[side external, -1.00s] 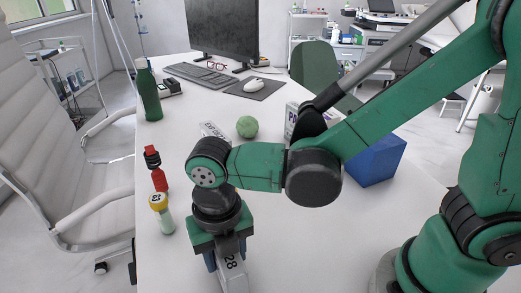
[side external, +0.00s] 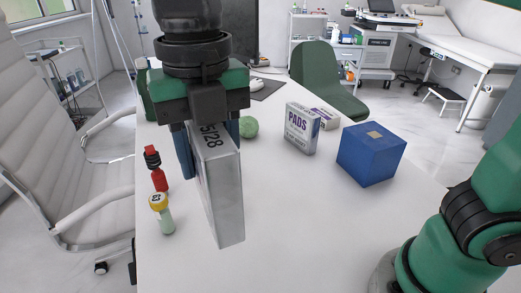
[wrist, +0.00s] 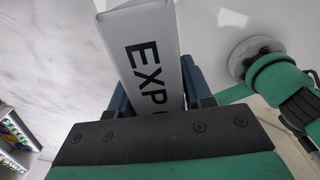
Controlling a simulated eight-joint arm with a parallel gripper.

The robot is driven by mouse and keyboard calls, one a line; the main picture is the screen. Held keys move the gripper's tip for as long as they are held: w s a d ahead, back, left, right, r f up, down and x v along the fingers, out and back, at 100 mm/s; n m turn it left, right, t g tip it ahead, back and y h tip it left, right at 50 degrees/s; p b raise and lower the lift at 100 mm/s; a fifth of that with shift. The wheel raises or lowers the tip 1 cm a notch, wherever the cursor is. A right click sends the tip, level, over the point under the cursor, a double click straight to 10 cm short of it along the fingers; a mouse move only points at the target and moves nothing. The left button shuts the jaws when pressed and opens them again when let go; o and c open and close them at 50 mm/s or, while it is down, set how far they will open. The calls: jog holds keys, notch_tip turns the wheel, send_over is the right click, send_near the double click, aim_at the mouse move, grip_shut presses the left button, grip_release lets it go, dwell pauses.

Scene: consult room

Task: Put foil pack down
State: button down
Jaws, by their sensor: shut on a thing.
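The foil pack (side external: 219,195) is a flat, silver-white, box-like pack with printed digits near its top. My gripper (side external: 208,142) is shut on its upper part, with a blue finger on each side. The pack hangs upright below the gripper, in front of the white table (side external: 290,235) in the side view; it looks raised above the top.
A yellow-capped tube (side external: 162,214) and a red bottle (side external: 156,170) stand at the table's left edge. A green ball (side external: 249,128), a PADS box (side external: 301,130) and a blue cube (side external: 371,154) stand farther back.

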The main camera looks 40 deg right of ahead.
jog(key=shift+w+d+r, duration=0.1)
jog(key=shift+d+r, duration=0.05)
jog(key=shift+r, duration=0.6)
jog(key=w+d+m, duration=0.4)
jog(key=d+m, duration=0.2)
jog(key=d, duration=0.5)
jog(key=w+d+m, duration=0.3)
jog(key=d+m, duration=0.3)
jog(key=d, duration=0.5)
jog(key=s+d+m, duration=0.5)
jog(key=d, duration=0.5)
jog(key=s+d+m, duration=0.4)
jog(key=d+m, duration=0.1)
jog(key=d, duration=0.5)
jog(key=shift+m, duration=0.4)
jog(key=shift+s+f, duration=0.15)
jog(key=shift+f, duration=2.05)
jog(key=shift+s+f, duration=0.1)
jog(key=shift+f, duration=2.1)
jog(key=shift+f, duration=0.15)
